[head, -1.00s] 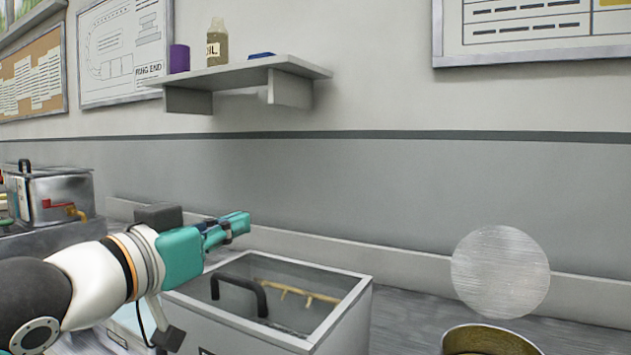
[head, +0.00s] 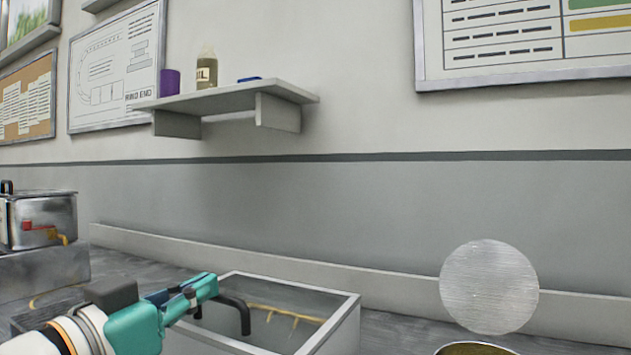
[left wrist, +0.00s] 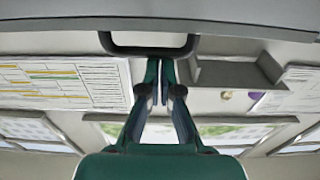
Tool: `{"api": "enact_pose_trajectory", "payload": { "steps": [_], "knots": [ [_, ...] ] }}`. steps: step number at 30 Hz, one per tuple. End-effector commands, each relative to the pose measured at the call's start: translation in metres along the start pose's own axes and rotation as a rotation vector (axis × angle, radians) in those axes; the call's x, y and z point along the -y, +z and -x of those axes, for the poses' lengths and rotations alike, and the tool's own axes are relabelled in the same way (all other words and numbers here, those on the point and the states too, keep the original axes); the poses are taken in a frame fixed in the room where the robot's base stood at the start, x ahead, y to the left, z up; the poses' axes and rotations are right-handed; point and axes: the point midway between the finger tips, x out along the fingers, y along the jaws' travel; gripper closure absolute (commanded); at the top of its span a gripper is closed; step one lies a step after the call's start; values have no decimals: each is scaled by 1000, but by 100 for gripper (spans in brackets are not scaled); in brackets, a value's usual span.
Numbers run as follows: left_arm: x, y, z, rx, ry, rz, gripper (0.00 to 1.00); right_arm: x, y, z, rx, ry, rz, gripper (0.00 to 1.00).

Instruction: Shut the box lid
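A grey box (head: 345,330) with a pale rim stands on the bench at lower centre in the head view. Tan branched pieces (head: 285,312) show within its rim. A black arched handle (head: 245,318) stands at the box's near left part; it also shows in the left wrist view (left wrist: 148,50). I cannot tell how far the lid is open. My teal left gripper (head: 207,284) is just beside and behind the handle; its fingertips (left wrist: 160,62) are close together at the handle's bar in the wrist view. Contact is unclear. My right gripper is out of view.
A metal case (head: 40,215) with red and yellow parts stands at far left. A shelf (head: 225,100) with a purple cup (head: 169,82) and a bottle (head: 206,70) hangs on the wall. A round metallic disc (head: 489,287) and a golden rim (head: 478,349) are at right.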

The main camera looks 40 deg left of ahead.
Motion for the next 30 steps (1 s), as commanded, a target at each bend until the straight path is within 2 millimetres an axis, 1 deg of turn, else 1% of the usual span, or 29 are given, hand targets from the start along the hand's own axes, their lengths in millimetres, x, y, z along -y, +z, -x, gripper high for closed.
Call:
{"api": "enact_pose_trajectory", "payload": {
  "steps": [1, 8, 11, 14, 20, 22, 23, 27, 30],
  "knots": [
    [-3, 18, -3, 49, 5, -2, 100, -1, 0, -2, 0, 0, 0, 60],
    [-3, 15, -3, 48, 5, -2, 100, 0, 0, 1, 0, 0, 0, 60],
    [-3, 7, -3, 44, 3, -2, 100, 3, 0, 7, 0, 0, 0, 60],
    [-3, -6, -2, 36, 2, -3, 100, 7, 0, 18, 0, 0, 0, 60],
    [-1, -44, 2, 7, -4, -3, 100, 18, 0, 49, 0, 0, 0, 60],
    [-1, -28, 18, 0, -4, -1, 100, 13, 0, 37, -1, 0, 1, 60],
    [-1, -24, 25, 0, -3, 0, 100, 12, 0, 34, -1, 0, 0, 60],
    [-1, -12, 54, -3, -6, -3, 100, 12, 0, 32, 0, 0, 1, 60],
    [0, -5, 70, -4, -7, -1, 100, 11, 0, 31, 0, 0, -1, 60]
  ]
}}
